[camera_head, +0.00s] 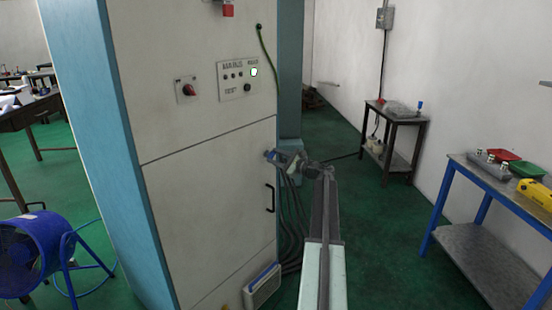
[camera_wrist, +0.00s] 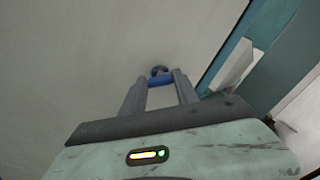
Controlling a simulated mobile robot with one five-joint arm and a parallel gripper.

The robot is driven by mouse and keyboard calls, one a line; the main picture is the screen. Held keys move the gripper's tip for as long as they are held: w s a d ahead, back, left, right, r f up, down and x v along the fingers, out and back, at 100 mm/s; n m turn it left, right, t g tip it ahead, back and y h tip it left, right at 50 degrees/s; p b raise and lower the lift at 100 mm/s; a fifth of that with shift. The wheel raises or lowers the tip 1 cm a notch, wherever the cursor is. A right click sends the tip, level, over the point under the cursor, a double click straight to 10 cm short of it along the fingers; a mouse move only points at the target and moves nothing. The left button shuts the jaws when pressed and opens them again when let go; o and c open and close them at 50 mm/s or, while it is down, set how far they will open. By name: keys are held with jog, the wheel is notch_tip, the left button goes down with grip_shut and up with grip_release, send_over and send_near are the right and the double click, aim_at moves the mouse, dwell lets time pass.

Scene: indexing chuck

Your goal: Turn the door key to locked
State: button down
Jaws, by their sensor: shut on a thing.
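The door key (camera_wrist: 160,82) shows in the wrist view as a blue grip between my two fingertips. A dark round lock (camera_wrist: 159,70) sits just beyond it on the pale cabinet door. My gripper (camera_wrist: 158,86) is closed on the key's blue grip, one finger on each side. In the head view my gripper (camera_head: 277,157) reaches the right edge of the cabinet's lower door (camera_head: 210,205), above the black handle. The fingers hide most of the key there. I cannot tell from these views whether the key is at locked.
A black door handle (camera_head: 270,198) and dark hanging cables (camera_head: 291,215) are close below my gripper. A blue-legged bench (camera_head: 485,205) stands right. Green floor lies open between.

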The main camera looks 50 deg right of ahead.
jog(key=n, duration=0.5)
jog(key=shift+a+f+n, duration=0.1)
jog(key=shift+n, duration=0.2)
jog(key=n, duration=0.4)
jog(key=shift+n, duration=0.4)
jog(key=c, duration=0.9)
grip_release()
jog(key=shift+f, duration=0.1)
jog(key=s, duration=0.7)
jog(key=shift+s+d, duration=0.3)
jog(key=shift+s, duration=0.1)
